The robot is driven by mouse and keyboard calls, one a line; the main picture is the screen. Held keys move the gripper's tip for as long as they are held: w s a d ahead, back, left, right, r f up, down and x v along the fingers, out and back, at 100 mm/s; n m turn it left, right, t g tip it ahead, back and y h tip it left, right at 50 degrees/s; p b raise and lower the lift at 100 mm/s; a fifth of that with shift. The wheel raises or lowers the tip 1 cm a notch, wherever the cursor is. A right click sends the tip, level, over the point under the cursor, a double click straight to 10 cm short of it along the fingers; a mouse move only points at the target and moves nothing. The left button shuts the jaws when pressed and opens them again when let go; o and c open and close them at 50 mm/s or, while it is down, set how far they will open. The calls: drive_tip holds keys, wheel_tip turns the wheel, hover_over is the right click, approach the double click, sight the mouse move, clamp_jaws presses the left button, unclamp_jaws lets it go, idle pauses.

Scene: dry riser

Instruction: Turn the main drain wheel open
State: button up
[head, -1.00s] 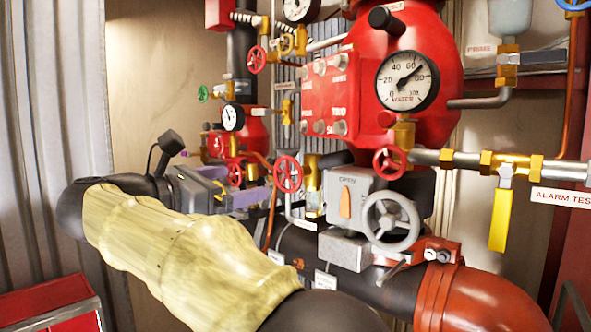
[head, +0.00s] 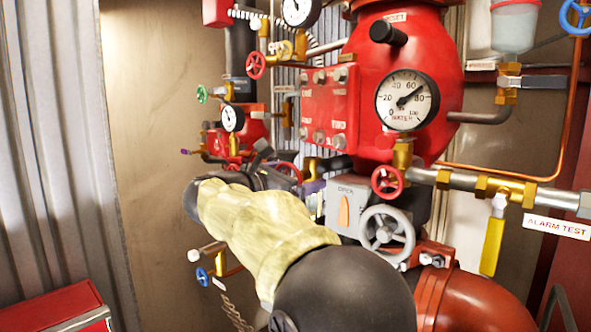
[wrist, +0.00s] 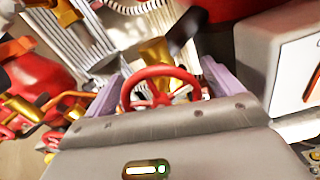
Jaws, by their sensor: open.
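A small red handwheel (wrist: 160,72) with a brass valve body behind it sits between the two purple fingers of my gripper (wrist: 161,82) in the wrist view. The fingers are open, one on each side of the rim; I cannot tell whether they touch it. In the head view the red wheel (head: 288,172) shows partly behind my wrist, and a purple finger of my gripper (head: 313,188) shows beside it. No label naming the main drain can be read, so I cannot confirm this is that wheel.
A grey box with an orange pointer (head: 344,215) and a large grey handwheel (head: 387,234) stand close to the right of my gripper. Another red handwheel (head: 387,182) is above them. A red riser valve with a gauge (head: 407,100) rises behind. A red box (head: 60,308) is lower left.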

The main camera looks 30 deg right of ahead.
drive_tip(key=shift+d, duration=0.1)
drive_tip(key=c, duration=1)
